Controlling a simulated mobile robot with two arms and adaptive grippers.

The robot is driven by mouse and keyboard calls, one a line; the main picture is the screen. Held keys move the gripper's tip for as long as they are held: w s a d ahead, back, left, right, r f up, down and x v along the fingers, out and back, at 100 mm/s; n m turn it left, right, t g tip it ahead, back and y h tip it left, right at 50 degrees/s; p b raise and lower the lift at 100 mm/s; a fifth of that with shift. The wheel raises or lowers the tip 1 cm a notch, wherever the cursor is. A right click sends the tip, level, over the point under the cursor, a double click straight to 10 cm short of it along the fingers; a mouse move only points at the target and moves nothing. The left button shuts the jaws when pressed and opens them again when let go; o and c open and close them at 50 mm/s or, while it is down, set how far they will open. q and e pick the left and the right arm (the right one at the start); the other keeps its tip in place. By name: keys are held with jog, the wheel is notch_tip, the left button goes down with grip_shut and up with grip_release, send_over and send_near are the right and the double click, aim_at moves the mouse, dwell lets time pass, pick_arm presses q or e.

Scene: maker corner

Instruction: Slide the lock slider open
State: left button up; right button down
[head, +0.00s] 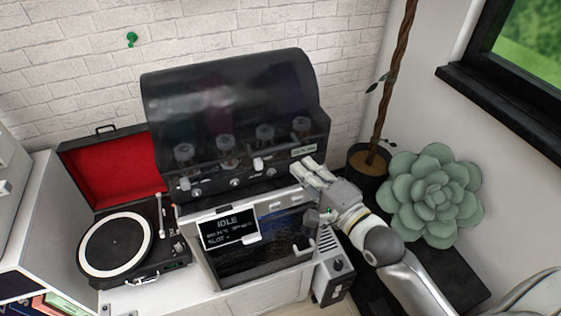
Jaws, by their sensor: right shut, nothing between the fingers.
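I cannot tell for sure which part is the lock slider. My right gripper (305,169) is shut and empty, at the machine's front right corner just below a small pale label (303,151). The view does not show whether its fingertips touch the machine, and they hide part of that corner. My left gripper is out of view.
A record player (117,245) with an open red-lined lid (115,168) stands left of the machine. A large green succulent (435,190) and a potted plant with a twisted trunk (372,160) are close on the right. A grey box with a knob (333,272) is at the machine's right side.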

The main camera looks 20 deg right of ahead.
aim_at(271, 156)
jog(key=x, duration=0.3)
jog(key=shift+r+p, duration=0.2)
jog(key=shift+p, duration=0.1)
jog(key=a+p, duration=0.1)
jog(key=a, duration=0.2)
jog(key=shift+a+f, duration=0.2)
jog(key=shift+a, duration=0.4)
jog(key=shift+d, duration=0.1)
